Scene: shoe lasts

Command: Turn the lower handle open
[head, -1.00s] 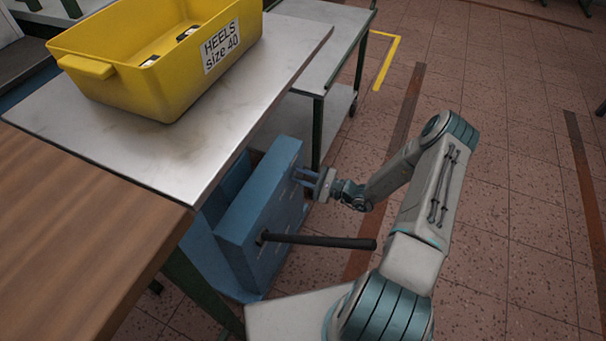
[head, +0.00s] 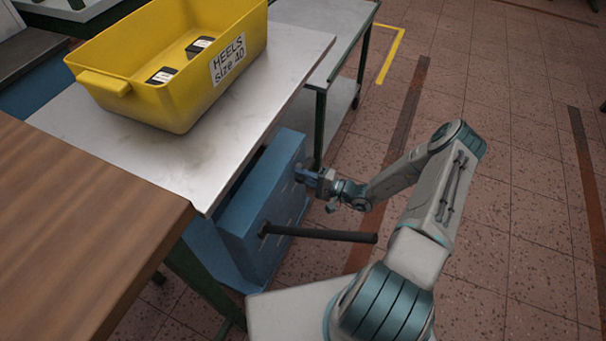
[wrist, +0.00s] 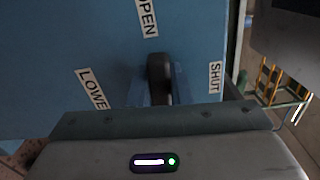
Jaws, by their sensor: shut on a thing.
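A blue panel (wrist: 60,55) fills much of the wrist view. It carries an OPEN label (wrist: 147,18) at the top, a SHUT label (wrist: 215,77) at the right and a partly hidden label starting LOWE (wrist: 91,88) at the left. The dark lower handle (wrist: 158,70) stands between my two fingers, right of the LOWE label and left of SHUT. My gripper (wrist: 160,90) is shut on it. In the head view my gripper (head: 303,174) is at the right face of the blue box (head: 245,220); the handle is hidden there. How far the handle is turned, I cannot tell.
A long dark bar (head: 325,235) sticks out from the blue box, in front of my gripper. A metal-topped table (head: 190,165) with a yellow HEELS bin (head: 190,105) overhangs the box. A wooden top (head: 70,230) is at left. Open tiled floor lies right.

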